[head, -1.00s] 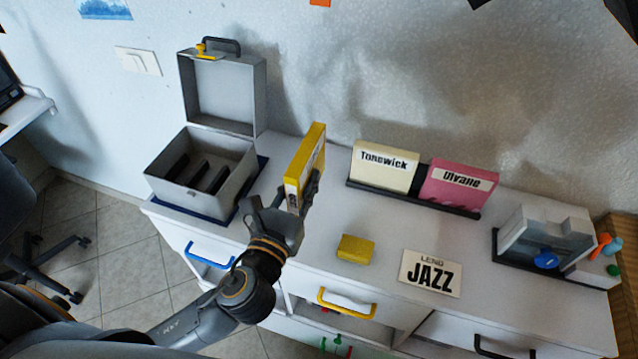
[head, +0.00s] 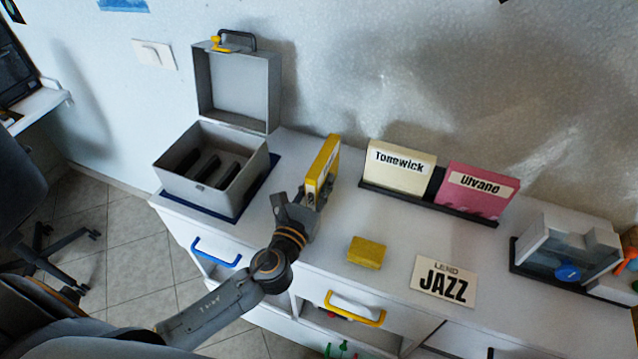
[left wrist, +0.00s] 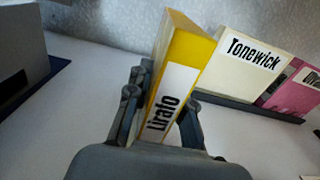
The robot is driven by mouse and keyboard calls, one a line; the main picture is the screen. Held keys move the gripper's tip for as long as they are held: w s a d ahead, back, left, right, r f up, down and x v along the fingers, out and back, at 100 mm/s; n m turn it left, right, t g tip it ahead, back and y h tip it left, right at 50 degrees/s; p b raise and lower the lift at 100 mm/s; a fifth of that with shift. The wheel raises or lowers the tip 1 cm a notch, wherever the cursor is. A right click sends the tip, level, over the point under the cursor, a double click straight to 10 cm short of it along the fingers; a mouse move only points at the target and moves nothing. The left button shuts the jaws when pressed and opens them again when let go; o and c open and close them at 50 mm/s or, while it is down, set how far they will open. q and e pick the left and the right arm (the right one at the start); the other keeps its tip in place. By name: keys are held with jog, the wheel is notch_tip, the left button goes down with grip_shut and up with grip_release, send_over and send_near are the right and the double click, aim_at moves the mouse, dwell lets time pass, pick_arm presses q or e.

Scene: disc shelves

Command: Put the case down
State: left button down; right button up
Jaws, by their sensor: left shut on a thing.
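A yellow case (head: 322,166) with a white label stands upright in my left gripper (head: 312,194). In the left wrist view the case (left wrist: 190,55) reads "Lirato" on its spine, and my left gripper (left wrist: 160,115) is shut on it, one finger on each side. The case is over the white cabinet top, between the open grey box and the cream case. I cannot tell whether its lower edge touches the top. My right gripper is not in view.
A cream "Tonewick" case (head: 398,165) and a pink "Ulvane" case (head: 474,192) stand in a dark rack (head: 425,205). An open grey box (head: 180,184) stands left. A yellow block (head: 367,252), a "JAZZ" card (head: 444,281) and a grey device (head: 567,247) lie to the right.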

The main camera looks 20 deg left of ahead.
pick_arm(q)
jog(key=shift+f, duration=0.1)
jog(key=c, duration=1.2)
grip_release()
jog(key=shift+o, duration=0.2)
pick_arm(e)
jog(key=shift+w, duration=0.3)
pick_arm(q)
jog(key=s+b, duration=0.2)
jog(key=s, duration=0.9)
jog(key=shift+a+b, duration=0.2)
jog(key=shift+b, duration=0.1)
jog(key=shift+s, duration=0.5)
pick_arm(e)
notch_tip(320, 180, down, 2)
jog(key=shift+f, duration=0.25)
